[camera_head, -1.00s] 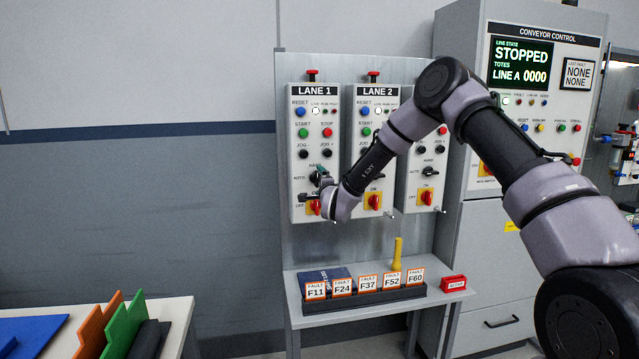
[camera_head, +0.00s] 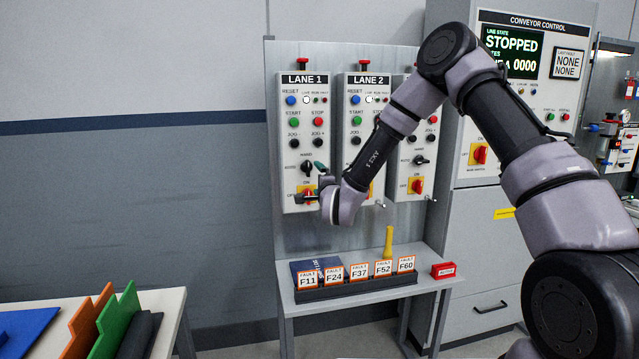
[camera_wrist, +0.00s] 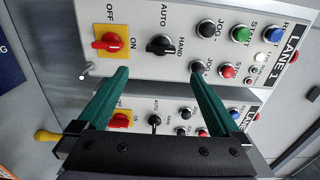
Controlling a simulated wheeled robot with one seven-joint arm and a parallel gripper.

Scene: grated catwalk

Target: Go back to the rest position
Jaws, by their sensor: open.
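My gripper (camera_head: 313,182) is open and empty in front of the lower part of the LANE 1 panel (camera_head: 283,150). In the wrist view its two green fingers (camera_wrist: 160,75) are spread apart, with nothing between them but the panels beyond. The LANE 1 panel also shows there (camera_wrist: 180,20), turned on its side, with its red switch (camera_wrist: 110,43) on a yellow plate and its black AUTO/HAND knob (camera_wrist: 160,45). The red handle lies in line with the ON mark. My fingers look apart from both controls. In the head view my gripper partly hides the red switch.
The LANE 2 panel (camera_head: 366,125) and another panel stand to the right, partly behind my arm. A shelf below holds a rack of fault cards (camera_head: 357,287), a yellow handle (camera_head: 388,242) and a red block (camera_head: 443,270). A table (camera_head: 170,305) stands at the lower left.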

